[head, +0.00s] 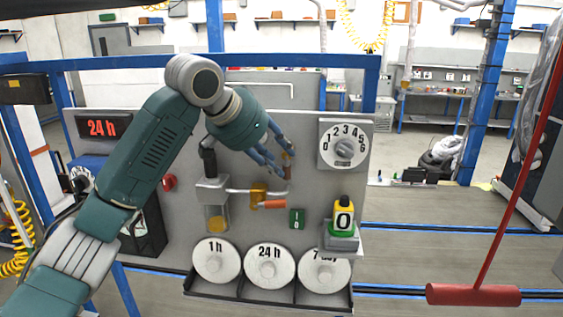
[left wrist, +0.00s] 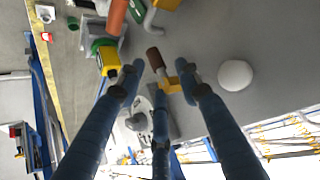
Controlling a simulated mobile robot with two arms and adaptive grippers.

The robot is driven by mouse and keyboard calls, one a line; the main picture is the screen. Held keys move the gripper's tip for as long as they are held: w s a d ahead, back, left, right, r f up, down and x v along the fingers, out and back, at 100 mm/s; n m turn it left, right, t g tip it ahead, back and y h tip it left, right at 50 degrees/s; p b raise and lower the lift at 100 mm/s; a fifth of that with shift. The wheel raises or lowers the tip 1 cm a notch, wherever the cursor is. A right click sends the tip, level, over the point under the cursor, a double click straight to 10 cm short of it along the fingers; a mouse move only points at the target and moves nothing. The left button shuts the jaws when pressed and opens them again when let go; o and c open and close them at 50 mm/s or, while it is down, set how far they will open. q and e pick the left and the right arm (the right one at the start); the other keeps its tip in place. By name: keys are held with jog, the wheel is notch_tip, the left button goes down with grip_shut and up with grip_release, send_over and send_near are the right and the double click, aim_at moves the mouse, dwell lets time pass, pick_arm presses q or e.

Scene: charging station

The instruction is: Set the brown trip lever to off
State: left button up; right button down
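The brown trip lever (head: 288,172) shows as a short brown grip on the grey panel (head: 335,185), hanging down below a small yellow mount. It also shows in the left wrist view (left wrist: 155,58), with the yellow mount (left wrist: 173,85) at its end. My left gripper (head: 281,160) is right at the lever, its blue fingers partly hiding it. In the left wrist view the fingers (left wrist: 163,80) are spread around the lever and mount, with gaps visible; I cannot tell whether any finger touches it. My right gripper is not in view.
An orange-handled lever (head: 275,204) lies level just below. A grey dial (head: 346,146) is to the right. A green plate marked I (head: 297,219) and a yellow-green part marked 0 (head: 343,216) are lower. Round white discs (head: 269,270) line the bottom. A red T-shaped bar (head: 473,295) is at right.

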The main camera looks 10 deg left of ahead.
pick_arm(q)
jog(key=v, duration=0.9)
jog(key=shift+a+r, duration=0.15)
